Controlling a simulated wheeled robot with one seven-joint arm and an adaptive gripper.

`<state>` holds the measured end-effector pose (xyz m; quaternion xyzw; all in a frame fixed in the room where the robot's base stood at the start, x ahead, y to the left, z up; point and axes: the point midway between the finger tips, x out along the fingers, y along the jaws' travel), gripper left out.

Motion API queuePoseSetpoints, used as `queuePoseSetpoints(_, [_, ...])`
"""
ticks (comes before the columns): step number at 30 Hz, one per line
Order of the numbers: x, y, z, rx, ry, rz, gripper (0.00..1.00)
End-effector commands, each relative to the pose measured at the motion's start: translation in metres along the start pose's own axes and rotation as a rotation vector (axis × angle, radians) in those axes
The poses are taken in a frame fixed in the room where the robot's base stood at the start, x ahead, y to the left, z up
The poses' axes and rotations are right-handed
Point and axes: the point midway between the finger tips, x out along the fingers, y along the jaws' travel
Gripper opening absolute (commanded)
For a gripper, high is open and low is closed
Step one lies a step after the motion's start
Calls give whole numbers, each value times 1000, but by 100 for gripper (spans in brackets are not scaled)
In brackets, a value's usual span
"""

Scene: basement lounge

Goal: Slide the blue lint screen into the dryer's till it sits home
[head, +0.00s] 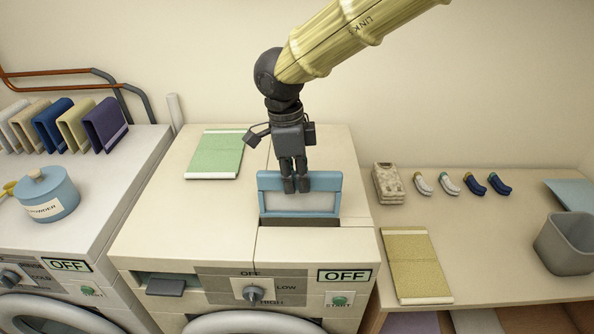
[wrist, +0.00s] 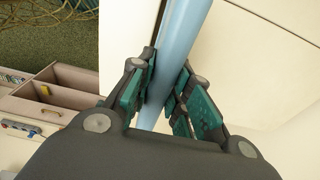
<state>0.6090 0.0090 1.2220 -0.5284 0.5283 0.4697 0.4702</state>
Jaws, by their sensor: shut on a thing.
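The blue lint screen (head: 330,200), a blue frame around pale mesh, stands upright over the top of the dryer (head: 200,222). My gripper (head: 297,188) comes down from above and is shut on the middle of its top bar. In the wrist view the blue bar (wrist: 180,45) runs between the teal finger pads (wrist: 158,95). A dark slot (head: 299,222) lies directly along the screen's lower edge. I cannot tell how far the screen reaches into it.
A green folded cloth (head: 214,154) lies on the dryer's back left. The left machine holds a blue powder tin (head: 47,196) and folded cloths (head: 52,124). The right counter holds a tan cloth (head: 417,264), socks (head: 448,184) and a grey bin (head: 565,243). The dryer's front top is clear.

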Motion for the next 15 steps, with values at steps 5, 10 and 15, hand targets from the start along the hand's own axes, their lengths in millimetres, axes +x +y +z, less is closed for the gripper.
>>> queuePoseSetpoints(5, [8, 1, 1, -1, 0, -1, 0])
queuePoseSetpoints(10, [11, 1, 1, -1, 0, -1, 0])
queuePoseSetpoints(15, [12, 1, 1, -1, 0, -1, 0])
